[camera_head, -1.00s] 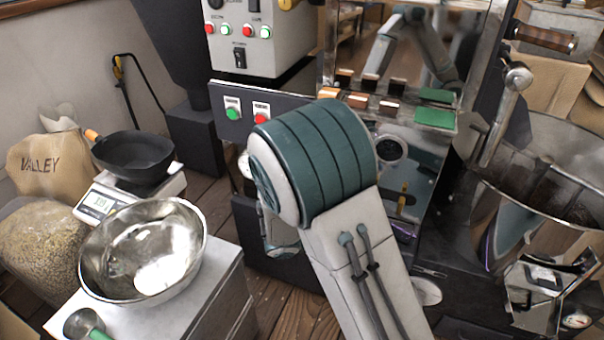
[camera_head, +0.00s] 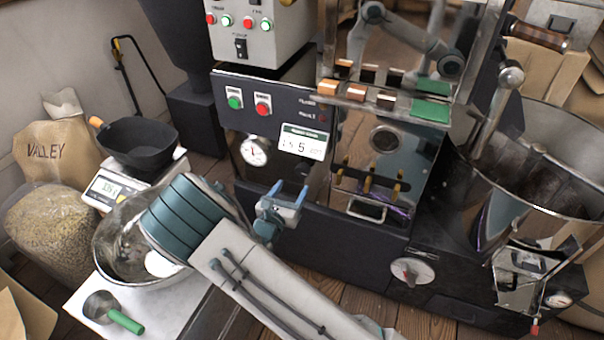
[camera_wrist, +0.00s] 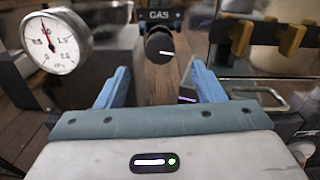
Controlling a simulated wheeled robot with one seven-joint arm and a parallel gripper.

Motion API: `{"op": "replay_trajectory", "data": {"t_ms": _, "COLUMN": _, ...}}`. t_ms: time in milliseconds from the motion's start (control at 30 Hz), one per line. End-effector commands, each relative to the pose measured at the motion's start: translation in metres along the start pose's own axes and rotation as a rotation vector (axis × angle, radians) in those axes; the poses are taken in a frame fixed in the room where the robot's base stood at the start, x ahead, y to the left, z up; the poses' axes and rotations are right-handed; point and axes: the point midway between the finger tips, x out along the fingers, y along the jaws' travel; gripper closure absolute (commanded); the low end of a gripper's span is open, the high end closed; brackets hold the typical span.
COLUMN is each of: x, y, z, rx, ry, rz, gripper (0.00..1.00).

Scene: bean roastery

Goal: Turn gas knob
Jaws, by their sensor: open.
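The gas knob (camera_wrist: 160,46) shows in the wrist view as a dark round knob with a white line, under a "GAS" label (camera_wrist: 159,15). The white line lies nearly level. My gripper (camera_wrist: 159,74) is open, with its two blue fingers apart and empty. The knob appears beyond the fingertips, in the gap between them and a little above; I see no contact. In the head view my gripper (camera_head: 288,194) is in front of the roaster's dark front, below the small display (camera_head: 303,142). I cannot make out the gas knob in the head view.
A pressure gauge (camera_wrist: 57,42) is left of the knob, close to the left finger. Brass-coloured levers (camera_wrist: 264,37) and a metal handle (camera_wrist: 258,92) are to the right. My arm passes over the steel bowl (camera_head: 118,250). A scoop (camera_head: 105,308) lies on the bench.

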Motion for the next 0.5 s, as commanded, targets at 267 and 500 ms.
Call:
{"op": "replay_trajectory", "data": {"t_ms": 267, "x": 0.056, "y": -0.001, "z": -0.001, "rx": 0.001, "ry": 0.0, "rz": -0.002, "gripper": 0.38}}
{"op": "replay_trajectory", "data": {"t_ms": 500, "x": 0.078, "y": 0.0, "z": -0.001, "rx": 0.002, "ry": 0.001, "rz": 0.0, "gripper": 0.38}}
